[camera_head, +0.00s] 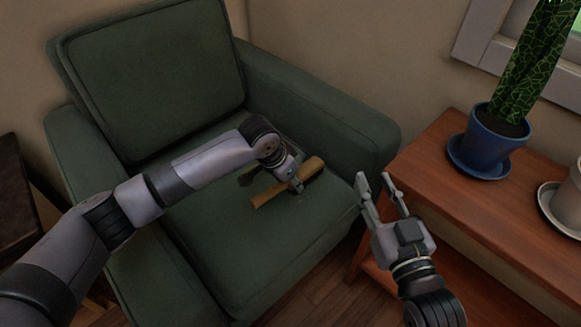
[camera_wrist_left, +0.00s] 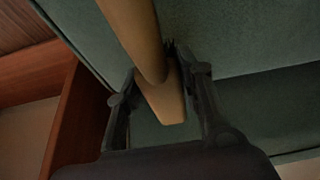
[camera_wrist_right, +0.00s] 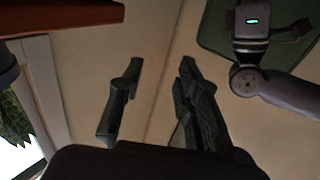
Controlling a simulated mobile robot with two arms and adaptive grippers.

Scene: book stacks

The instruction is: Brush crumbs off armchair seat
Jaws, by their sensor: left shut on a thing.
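A dark green armchair (camera_head: 120,95) stands at the left of the head view, and its seat (camera_head: 235,245) faces up. My left gripper (camera_head: 292,185) is over the right part of the seat, shut on a wooden-handled brush (camera_head: 270,197). The brush handle also shows in the left wrist view (camera_wrist_left: 135,30), between the fingers, with dark bristles beside it. The brush is at or just above the seat; contact cannot be told. No crumbs can be made out clearly. My right gripper (camera_head: 381,185) is open and empty, right of the seat's front corner.
A reddish wooden side table (camera_head: 460,200) stands right of the chair, close to my right gripper. On it are a blue pot (camera_head: 492,140) with a tall green plant and a pale pot (camera_head: 567,200). The chair's right armrest (camera_head: 320,110) rises behind my left gripper.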

